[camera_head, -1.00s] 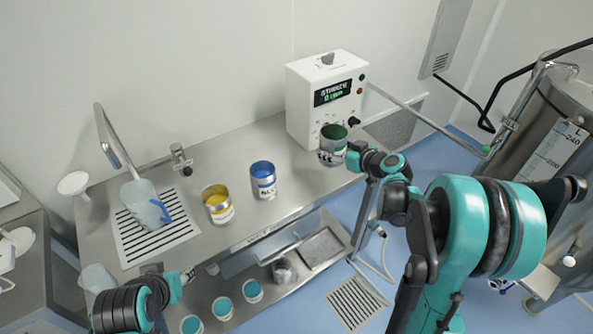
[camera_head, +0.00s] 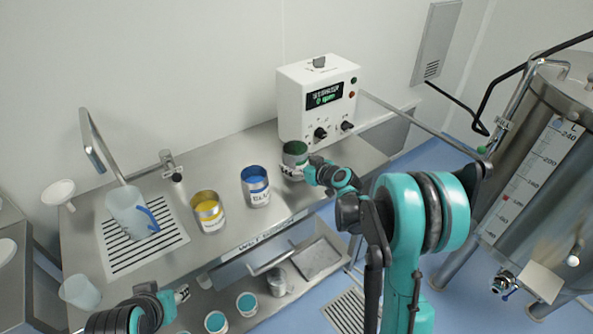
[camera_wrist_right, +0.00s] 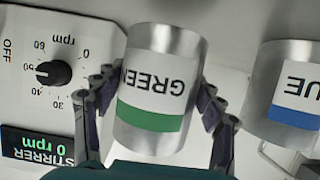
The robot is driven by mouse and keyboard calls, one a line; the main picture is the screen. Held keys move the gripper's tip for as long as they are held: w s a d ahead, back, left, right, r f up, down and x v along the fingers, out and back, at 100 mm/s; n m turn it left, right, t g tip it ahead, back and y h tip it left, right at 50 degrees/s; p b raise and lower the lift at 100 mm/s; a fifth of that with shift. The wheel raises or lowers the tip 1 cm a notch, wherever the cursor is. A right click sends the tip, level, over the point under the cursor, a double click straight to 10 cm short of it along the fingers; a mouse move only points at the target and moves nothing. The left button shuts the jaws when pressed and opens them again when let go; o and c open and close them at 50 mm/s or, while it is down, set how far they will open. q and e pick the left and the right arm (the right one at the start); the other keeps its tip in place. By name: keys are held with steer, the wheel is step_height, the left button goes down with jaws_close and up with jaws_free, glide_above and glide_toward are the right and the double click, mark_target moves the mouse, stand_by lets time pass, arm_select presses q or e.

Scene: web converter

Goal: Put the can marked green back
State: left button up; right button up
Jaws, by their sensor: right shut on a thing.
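The can marked green (camera_head: 294,157) is a metal can with green inside, near the stirrer's front. In the right wrist view, the can (camera_wrist_right: 158,85) shows its GREEN label and green band upside down. My right gripper (camera_head: 309,170) is shut on it, with one finger on each side in the right wrist view (camera_wrist_right: 155,95). I cannot tell whether its base touches the counter. The blue can (camera_head: 255,187) stands just left of it, and the yellow can (camera_head: 208,212) stands farther left. My left gripper (camera_head: 182,293) is low at the left; its fingers are too small to read.
The white stirrer box (camera_head: 300,95) reads 0 rpm and stands behind the green can. A pitcher (camera_head: 125,208) stands on the drain grate at the left. Several cans with teal tops (camera_head: 246,302) sit on the lower shelf. A steel tank (camera_head: 540,150) stands at the right.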

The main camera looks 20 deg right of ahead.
step_height(320, 180, down, 2)
steer(key=shift+f+b, duration=0.2)
steer(key=shift+b, duration=0.1)
steer(key=shift+r, duration=0.15)
steer(key=o, duration=1.1)
steer(key=shift+f, duration=0.25)
steer(key=o, duration=0.4)
steer(key=shift+o, duration=0.2)
steer(key=shift+r, duration=0.1)
